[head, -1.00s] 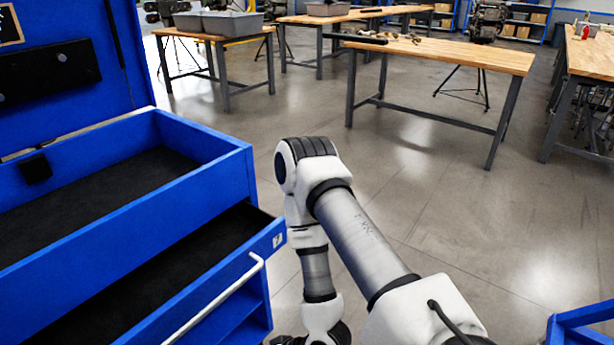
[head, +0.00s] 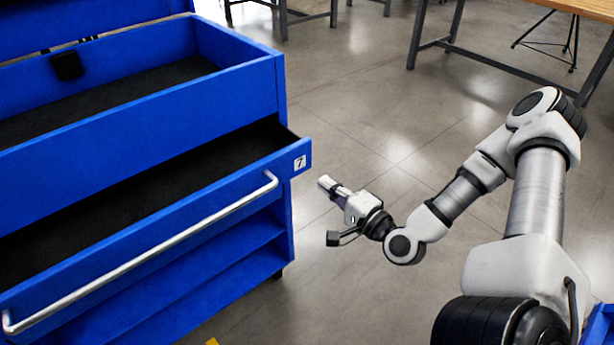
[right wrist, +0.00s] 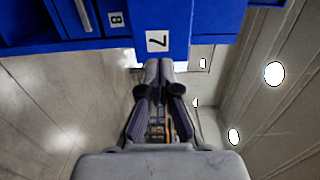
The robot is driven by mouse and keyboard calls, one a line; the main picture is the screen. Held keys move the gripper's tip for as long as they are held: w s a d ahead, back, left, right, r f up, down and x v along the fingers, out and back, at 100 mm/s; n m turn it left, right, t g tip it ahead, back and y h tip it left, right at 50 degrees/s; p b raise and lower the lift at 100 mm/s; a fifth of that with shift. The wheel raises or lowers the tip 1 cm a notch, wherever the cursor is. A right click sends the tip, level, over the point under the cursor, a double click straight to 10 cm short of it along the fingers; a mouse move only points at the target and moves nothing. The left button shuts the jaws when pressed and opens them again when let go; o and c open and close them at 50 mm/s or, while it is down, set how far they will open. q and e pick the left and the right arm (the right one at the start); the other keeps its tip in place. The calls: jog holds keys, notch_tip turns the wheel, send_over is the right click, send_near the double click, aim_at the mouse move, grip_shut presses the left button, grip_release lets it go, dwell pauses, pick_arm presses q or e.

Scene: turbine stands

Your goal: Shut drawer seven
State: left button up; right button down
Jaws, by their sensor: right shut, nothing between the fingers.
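Drawer seven (head: 205,197) is a blue drawer with a long silver handle (head: 150,252) and a white label "7" (head: 300,162) at its right end. It stands partly open, its black-lined inside showing. My right gripper (head: 324,183) is shut and empty, just right of the drawer's labelled end, with a small gap in the head view. In the right wrist view the shut fingertips (right wrist: 160,66) point at the front by the label "7" (right wrist: 157,41); whether they touch cannot be told. My left gripper is not in view.
A label "8" (right wrist: 116,19) shows beside seven in the wrist view. Wooden workbenches (head: 577,8) stand farther back. The grey floor (head: 350,110) right of the cabinet is clear.

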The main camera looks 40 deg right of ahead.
aim_at(298, 164)
jog(key=w, duration=0.2)
jog(key=w+b, duration=0.1)
jog(key=w, duration=0.3)
jog(key=shift+w+a+b, duration=0.25)
jog(key=shift+b, duration=0.05)
jog(key=shift+w+r, duration=0.1)
jog(key=shift+w, duration=0.45)
jog(key=shift+w, duration=0.1)
jog(key=shift+w+f+b, duration=0.2)
jog(key=shift+w+b, duration=0.1)
jog(key=shift+b, duration=0.2)
jog(key=w+b, duration=0.1)
jog(key=w, duration=0.1)
jog(key=w+b, duration=0.3)
jog(key=w, duration=0.1)
jog(key=shift+w+a+f+b, duration=0.15)
jog(key=shift+f+b, duration=0.15)
jog(key=w+b, duration=0.1)
jog(key=w, duration=0.4)
jog(key=w+b, duration=0.1)
jog(key=w, duration=0.1)
jog(key=shift+w+a+r+b, duration=0.1)
jog(key=shift+w+r+b, duration=0.15)
jog(key=shift+r+b, duration=0.1)
jog(key=shift+r, duration=0.35)
